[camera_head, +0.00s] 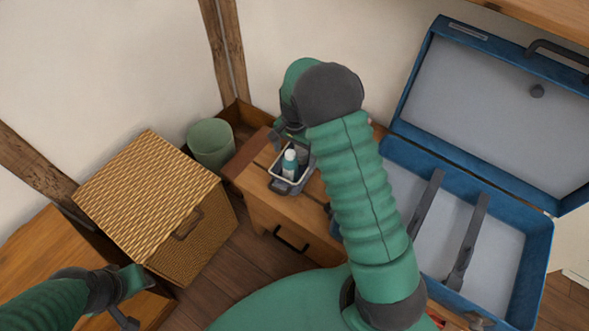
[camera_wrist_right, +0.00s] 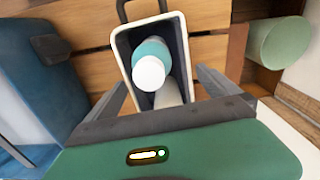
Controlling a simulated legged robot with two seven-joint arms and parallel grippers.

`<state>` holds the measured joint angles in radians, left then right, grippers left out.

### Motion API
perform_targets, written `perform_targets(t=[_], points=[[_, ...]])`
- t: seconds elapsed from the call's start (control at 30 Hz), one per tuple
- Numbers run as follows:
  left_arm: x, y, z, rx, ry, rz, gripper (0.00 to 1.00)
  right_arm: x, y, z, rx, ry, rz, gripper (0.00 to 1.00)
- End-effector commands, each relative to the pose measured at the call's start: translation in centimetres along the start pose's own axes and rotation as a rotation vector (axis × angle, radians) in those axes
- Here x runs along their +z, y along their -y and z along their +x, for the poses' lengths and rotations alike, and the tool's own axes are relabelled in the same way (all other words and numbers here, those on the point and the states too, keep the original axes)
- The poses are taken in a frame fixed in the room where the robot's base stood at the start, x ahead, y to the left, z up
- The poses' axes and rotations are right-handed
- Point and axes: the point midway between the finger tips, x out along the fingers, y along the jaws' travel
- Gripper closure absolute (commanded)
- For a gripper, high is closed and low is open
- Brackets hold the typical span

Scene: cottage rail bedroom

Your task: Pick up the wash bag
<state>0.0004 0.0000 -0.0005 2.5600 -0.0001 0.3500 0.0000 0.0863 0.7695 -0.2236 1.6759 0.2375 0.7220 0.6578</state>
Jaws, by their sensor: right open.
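The wash bag (camera_head: 279,187) is a small grey-blue open-topped bag with a pale rim and a dark loop handle. It stands on the wooden bedside cabinet and holds a white-capped teal bottle (camera_head: 289,165). In the right wrist view the wash bag (camera_wrist_right: 184,55) is seen from above, with the bottle (camera_wrist_right: 150,70) inside. My right gripper (camera_head: 290,136) is open above the bag's far side, its fingers (camera_wrist_right: 163,92) spread to either side of the near end in the wrist view. Contact cannot be told. My left gripper (camera_head: 130,300) is at lower left, away from the bag; its jaw opening is unclear.
The cabinet (camera_head: 255,192) has a drawer with a dark handle. A green bin (camera_head: 211,145) and a lidded wicker hamper (camera_head: 150,190) stand to its left. An open blue suitcase (camera_head: 535,250) lies at right, with its lid raised. My right arm hides part of the cabinet.

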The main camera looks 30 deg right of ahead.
Motion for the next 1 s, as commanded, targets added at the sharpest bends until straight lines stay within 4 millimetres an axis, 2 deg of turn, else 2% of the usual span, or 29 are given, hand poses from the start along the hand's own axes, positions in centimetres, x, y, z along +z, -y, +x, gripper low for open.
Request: perform_targets(t=[0.03, 0.1, 0.3, 0.87, 1.0], points=[[0.2, 0.0, 0.9, 0.0, 0.0, 0.001, 0.64, -0.1, -0.1, 1.6, 0.002, 0.001, 0.001, 0.0], [0.3, 0.0, 1.1, 0.0, 0.0, 0.001, 0.64, -0.2, -0.2, 2.5, 0.002, 0.0, 0.001, 0.0], [0.2, 0.0, 1.0, 0.0, 0.0, 0.001, 0.64, -0.2, -0.2, 2.6, 0.003, 0.0, 0.001, 0.0], [0.2, 0.0, 0.9, 0.0, 0.0, 0.001, 0.64, -0.1, -0.1, 2.1, 0.0, -0.003, 0.001, 0.72], [0.2, 0.0, 0.8, 0.0, 0.0, 0.001, 0.64, -0.1, 0.0, 2.0, -0.001, -0.004, 0.001, 0.74]])
